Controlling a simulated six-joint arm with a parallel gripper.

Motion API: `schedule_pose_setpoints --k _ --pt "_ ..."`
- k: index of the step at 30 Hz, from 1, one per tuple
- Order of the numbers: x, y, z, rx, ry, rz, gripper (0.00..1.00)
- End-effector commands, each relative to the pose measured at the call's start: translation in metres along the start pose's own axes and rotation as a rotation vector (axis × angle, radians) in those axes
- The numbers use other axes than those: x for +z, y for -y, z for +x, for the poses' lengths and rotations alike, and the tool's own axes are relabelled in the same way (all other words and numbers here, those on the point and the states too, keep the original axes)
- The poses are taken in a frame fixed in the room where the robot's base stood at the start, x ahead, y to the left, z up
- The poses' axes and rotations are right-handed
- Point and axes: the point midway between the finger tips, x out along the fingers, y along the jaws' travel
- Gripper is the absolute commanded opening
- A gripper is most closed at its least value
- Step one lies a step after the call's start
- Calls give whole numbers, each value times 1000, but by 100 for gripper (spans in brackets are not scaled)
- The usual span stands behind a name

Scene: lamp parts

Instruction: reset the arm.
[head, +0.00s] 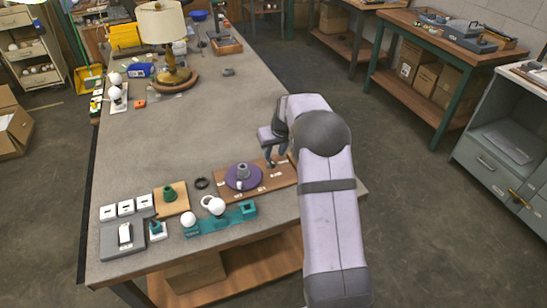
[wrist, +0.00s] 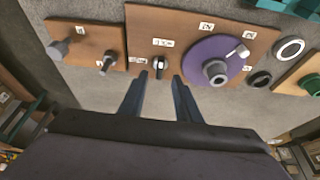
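My gripper (head: 270,158) hangs low over the right end of a wooden board (head: 281,173) near the table's right edge. In the wrist view my gripper (wrist: 160,76) is open, its two fingers apart with nothing held. A small dark knob with a white mark (wrist: 160,67) shows on the board just beyond the gap between the fingertips; I cannot tell how far below them it is. A purple disc with a grey knob (head: 243,177) sits on the same board, left of my gripper, and shows at the right in the wrist view (wrist: 203,53).
A teal holder (head: 207,227) with a white ball and ring stands at the front. A green part (head: 169,194), a dark ring (head: 202,183) and a grey tray (head: 108,243) lie left. A lamp (head: 164,22) stands at the back. The table's middle is clear.

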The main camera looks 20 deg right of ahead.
Motion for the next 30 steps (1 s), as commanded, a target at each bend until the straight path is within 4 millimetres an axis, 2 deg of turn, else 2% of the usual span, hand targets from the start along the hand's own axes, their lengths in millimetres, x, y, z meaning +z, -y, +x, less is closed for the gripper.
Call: schedule_pose_setpoints --k 6,22,26,30 --pt "0 0 -10 0 0 1 30" --pt "4 4 -14 -2 6 1 30" --pt "17 17 -25 -8 30 1 30" --pt "50 42 -48 -18 79 -2 30"
